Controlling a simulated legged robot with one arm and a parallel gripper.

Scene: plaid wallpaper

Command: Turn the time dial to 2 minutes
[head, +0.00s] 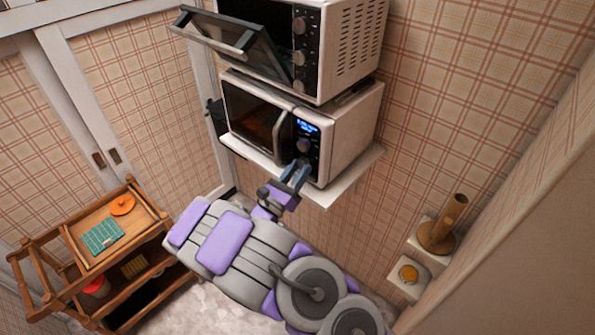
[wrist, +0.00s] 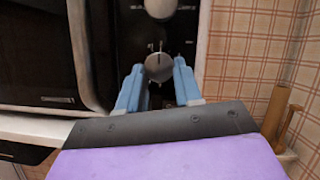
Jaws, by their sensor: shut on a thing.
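The lower microwave (head: 345,125) is white, with a black control panel and a lit blue display (head: 307,127). One round dial (head: 303,146) shows below the display; it also shows at the top of the wrist view (wrist: 160,8). A lower silver dial (wrist: 158,67) shows in the wrist view, its pointer mark about upright. My gripper (head: 299,168) has its blue fingers on both sides of this lower dial, shut on it; the fingers also show in the wrist view (wrist: 158,80). The gripper hides the lower dial in the head view. The dial's printed numbers are too small to read.
A second oven (head: 345,45) sits on top, its glass door (head: 215,32) hanging open. The lower microwave's door handle (wrist: 85,55) is just left of the fingers. A white shelf (head: 345,182) holds the microwave. A wooden cart (head: 150,208) stands at lower left.

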